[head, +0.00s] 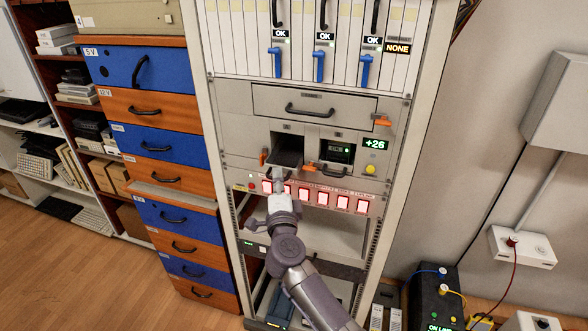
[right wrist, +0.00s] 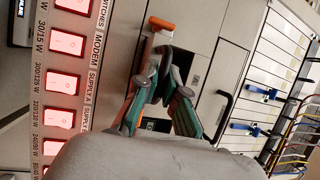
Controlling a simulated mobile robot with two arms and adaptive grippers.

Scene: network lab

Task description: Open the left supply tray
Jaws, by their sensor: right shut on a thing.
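The left supply bay (head: 289,147) in the rack shows as a dark rectangular opening, with an orange latch (head: 263,157) at its left. I cannot tell how far its tray stands out. My right gripper (head: 279,178) is at the lower front of this bay, above the red switches. In the right wrist view the teal fingers (right wrist: 162,66) are closed together just below the orange latch (right wrist: 160,24). They are shut on what appears to be the left tray's handle, which they mostly hide. My left gripper is out of view.
The right supply bay (head: 336,151) holds a unit with a small display and its own orange latch (head: 310,170). A wide grey drawer (head: 341,103) is above. Lit red switches (head: 323,199) line the panel below. Blue and orange drawers (head: 165,110) stand left of the rack.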

